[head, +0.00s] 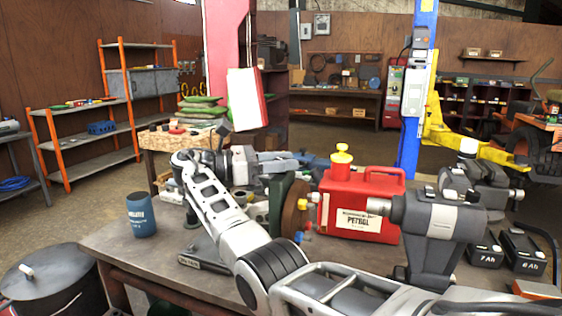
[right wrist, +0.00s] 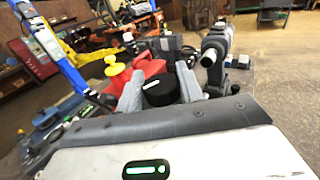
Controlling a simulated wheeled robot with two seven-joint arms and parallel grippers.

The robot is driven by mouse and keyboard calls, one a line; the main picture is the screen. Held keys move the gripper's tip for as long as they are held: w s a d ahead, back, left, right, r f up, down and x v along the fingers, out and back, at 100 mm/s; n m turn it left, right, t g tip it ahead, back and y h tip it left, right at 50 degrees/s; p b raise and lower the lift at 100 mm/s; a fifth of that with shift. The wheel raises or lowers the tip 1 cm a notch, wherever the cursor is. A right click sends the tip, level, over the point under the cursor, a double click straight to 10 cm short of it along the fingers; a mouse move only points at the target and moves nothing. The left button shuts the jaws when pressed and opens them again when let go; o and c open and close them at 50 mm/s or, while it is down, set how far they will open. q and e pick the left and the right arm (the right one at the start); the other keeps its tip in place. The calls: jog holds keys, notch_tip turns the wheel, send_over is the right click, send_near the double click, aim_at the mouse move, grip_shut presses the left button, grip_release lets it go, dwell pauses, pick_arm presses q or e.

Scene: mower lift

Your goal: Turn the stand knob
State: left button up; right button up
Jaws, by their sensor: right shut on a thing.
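A round black knob (right wrist: 158,93) sits between the two grey fingers of my right gripper (right wrist: 158,90) in the right wrist view. The fingers are shut on its sides. In the head view my right arm reaches up from the bottom and bends back to the right, with the right gripper (head: 283,161) above the far part of the workbench. The knob cannot be made out there, and the arm hides part of the bench. My left gripper is not in view.
The bench (head: 118,243) holds a red petrol can (head: 345,190) with a yellow cap, a grey power tool (head: 430,220), batteries (head: 522,252), a brown wheel (head: 294,208) and a blue can (head: 141,215). A dark drum (head: 50,285) stands at the left. Open floor lies beyond.

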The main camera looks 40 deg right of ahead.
jog(key=shift+f, duration=0.1)
jog(key=o, duration=1)
jog(key=shift+s+d, duration=0.1)
jog(key=shift+d, duration=0.05)
jog(key=shift+c, duration=0.2)
jog(key=shift+r, duration=0.3)
notch_tip(320, 180, up, 2)
jog(key=shift+r, duration=0.25)
pick_arm(q)
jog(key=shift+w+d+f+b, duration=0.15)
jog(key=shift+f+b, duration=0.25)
jog(key=shift+b, duration=0.55)
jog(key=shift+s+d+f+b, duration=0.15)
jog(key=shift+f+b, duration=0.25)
jog(key=shift+b, duration=0.5)
pick_arm(e)
jog(key=s+a+r, duration=0.9)
jog(key=s+r, duration=0.1)
jog(key=shift+s, duration=0.35)
